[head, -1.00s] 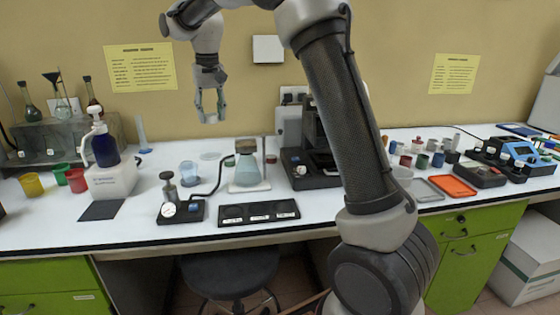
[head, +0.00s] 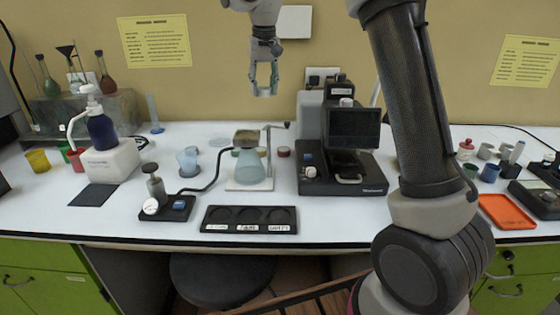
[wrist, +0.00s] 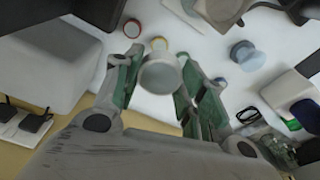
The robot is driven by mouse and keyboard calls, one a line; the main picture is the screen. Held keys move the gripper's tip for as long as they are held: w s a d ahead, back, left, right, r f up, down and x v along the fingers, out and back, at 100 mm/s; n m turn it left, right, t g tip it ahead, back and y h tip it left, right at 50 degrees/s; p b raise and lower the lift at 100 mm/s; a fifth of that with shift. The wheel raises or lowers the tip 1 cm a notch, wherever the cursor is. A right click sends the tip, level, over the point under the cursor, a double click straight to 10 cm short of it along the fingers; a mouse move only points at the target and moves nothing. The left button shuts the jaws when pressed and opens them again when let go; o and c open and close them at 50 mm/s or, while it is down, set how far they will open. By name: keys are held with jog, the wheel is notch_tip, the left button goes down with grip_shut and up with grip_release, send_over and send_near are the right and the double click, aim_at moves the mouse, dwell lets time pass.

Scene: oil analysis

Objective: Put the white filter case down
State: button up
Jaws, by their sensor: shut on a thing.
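My gripper (head: 264,90) hangs high above the bench, in front of the wall and above the conical flask in the head view. In the wrist view its fingers (wrist: 160,80) are shut around a round, pale white filter case (wrist: 161,76), seen end-on between the green pads. In the head view the case is too small to make out clearly between the fingers. It is held in the air, clear of the bench top.
A black tray (head: 249,219) with three round wells and white labels lies at the bench's front. Behind it stand a flask (head: 249,166) on a stand and a black instrument (head: 341,160). A dark mat (head: 94,195) lies left.

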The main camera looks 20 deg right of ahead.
jog(key=f, duration=2.3)
jog(key=shift+s+a+f, duration=0.1)
jog(key=shift+a+f, duration=0.1)
jog(key=o, duration=0.8)
jog(key=shift+f, duration=0.15)
jog(key=shift+o, duration=0.2)
notch_tip(320, 180, up, 12)
jog(key=s, duration=0.1)
jog(key=shift+s+f, duration=0.15)
jog(key=shift+f, duration=0.1)
jog(key=shift+o, duration=0.7)
jog(key=m+g, duration=0.1)
jog(key=m, duration=0.2)
send_near(265, 162)
jog(key=shift+f, duration=3.3)
